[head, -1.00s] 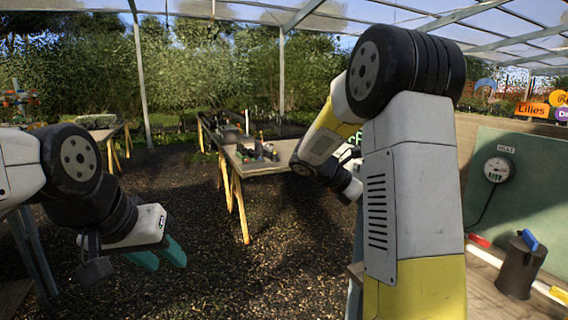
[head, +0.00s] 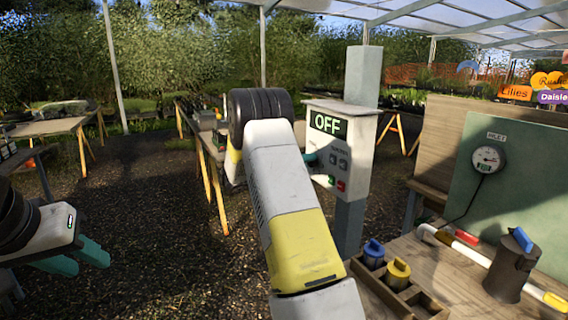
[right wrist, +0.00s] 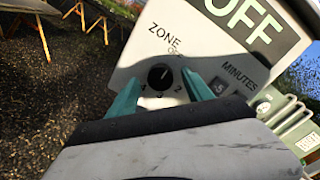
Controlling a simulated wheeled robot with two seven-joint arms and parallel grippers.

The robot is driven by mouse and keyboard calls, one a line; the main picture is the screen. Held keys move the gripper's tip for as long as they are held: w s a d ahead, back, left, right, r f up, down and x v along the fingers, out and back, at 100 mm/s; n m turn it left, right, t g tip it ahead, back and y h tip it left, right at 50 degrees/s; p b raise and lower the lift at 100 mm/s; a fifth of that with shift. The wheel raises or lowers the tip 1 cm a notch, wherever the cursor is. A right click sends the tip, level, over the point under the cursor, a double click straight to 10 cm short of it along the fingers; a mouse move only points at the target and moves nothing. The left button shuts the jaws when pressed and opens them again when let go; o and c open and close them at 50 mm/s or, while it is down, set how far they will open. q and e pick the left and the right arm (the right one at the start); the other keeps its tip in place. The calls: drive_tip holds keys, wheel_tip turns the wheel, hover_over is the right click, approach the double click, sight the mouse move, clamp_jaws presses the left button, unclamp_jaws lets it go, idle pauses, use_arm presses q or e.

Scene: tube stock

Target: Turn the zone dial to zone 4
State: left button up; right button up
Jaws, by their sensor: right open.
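The controller box (head: 341,150) hangs on a grey post and its screen reads OFF. Its zone dial (right wrist: 160,76) is a small black knob under the word ZONE in the right wrist view, with OFF above it, 4 at its left and 2 at its right. Its pale mark appears to point up towards OFF. My right gripper (right wrist: 161,80) is open, with one teal finger on each side of the dial. I cannot tell whether they touch it. In the head view my right arm hides the dial. My left gripper (head: 88,266) is open and empty at the far left.
A minutes display (right wrist: 219,87) and buttons are right of the dial. Gravel floor lies left.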

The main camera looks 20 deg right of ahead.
drive_tip(key=shift+d, duration=0.6)
drive_tip(key=shift+c, duration=0.2)
clamp_jaws()
